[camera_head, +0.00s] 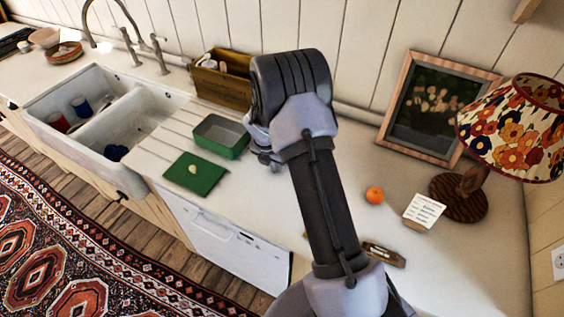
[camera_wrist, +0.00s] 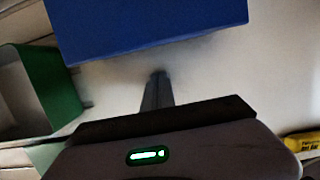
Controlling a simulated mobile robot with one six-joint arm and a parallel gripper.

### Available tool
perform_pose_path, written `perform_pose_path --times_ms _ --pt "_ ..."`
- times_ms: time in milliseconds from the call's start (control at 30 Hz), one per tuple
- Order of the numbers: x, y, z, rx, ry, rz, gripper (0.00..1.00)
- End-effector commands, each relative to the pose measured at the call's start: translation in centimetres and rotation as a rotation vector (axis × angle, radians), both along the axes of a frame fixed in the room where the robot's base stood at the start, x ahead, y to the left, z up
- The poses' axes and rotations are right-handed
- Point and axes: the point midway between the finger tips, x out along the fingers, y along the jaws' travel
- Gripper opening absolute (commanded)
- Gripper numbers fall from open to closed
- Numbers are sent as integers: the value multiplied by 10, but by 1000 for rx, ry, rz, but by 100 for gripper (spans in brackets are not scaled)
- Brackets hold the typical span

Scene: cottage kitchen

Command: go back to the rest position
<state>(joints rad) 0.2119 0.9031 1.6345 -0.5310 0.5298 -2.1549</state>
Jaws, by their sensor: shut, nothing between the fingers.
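My gripper (camera_wrist: 158,80) shows in the wrist view with its fingers together and nothing between them. It points at the pale counter, close to a large blue box-like thing (camera_wrist: 150,25). I cannot tell whether they touch. My arm reaches over the counter (camera_head: 330,180) in the head view and hides most of the gripper and the blue thing there.
An open green tin (camera_head: 222,137) stands left of my arm, with a green board or lid (camera_head: 195,175) before it. The sink (camera_head: 110,115) is further left. Right are an orange (camera_head: 375,195), a card (camera_head: 424,210), a lamp (camera_head: 515,130) and a picture (camera_head: 435,110).

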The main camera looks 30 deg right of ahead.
Motion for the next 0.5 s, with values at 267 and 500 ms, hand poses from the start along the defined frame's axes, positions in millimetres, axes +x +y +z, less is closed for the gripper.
perform_pose_path --times_ms 267,500 --pt "-9 17 79 0 -2 -1 0" --pt "-13 22 98 -1 1 1 0"
